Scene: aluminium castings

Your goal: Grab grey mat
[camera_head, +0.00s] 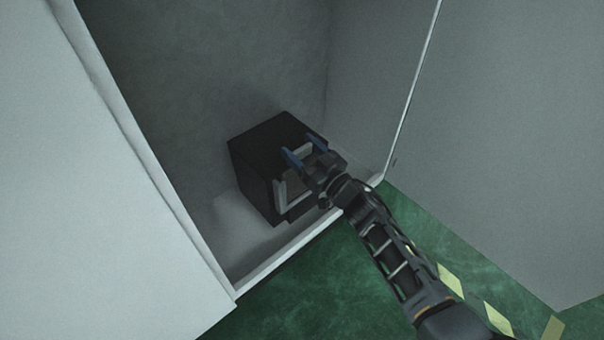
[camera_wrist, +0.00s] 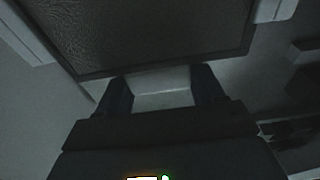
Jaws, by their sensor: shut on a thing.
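My gripper (camera_head: 303,149) is at the front upper edge of a black box inside a grey cabinet, its two blue fingers apart. In the wrist view, my gripper (camera_wrist: 162,80) has a pale grey piece (camera_wrist: 163,90) between its dark fingers, and it is shut on this piece. I take it for the grey mat, but its full shape is hidden and I cannot be sure. A dark textured panel (camera_wrist: 150,30) with a thin rim lies just beyond the fingertips.
The black box (camera_head: 262,140) stands on the cabinet floor (camera_head: 235,228), its front partly hidden by my arm. Cabinet walls rise behind it and on both sides. A pale sill (camera_head: 275,262) edges the opening. The green floor (camera_head: 300,305) in front has yellow stripe marks (camera_head: 450,280).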

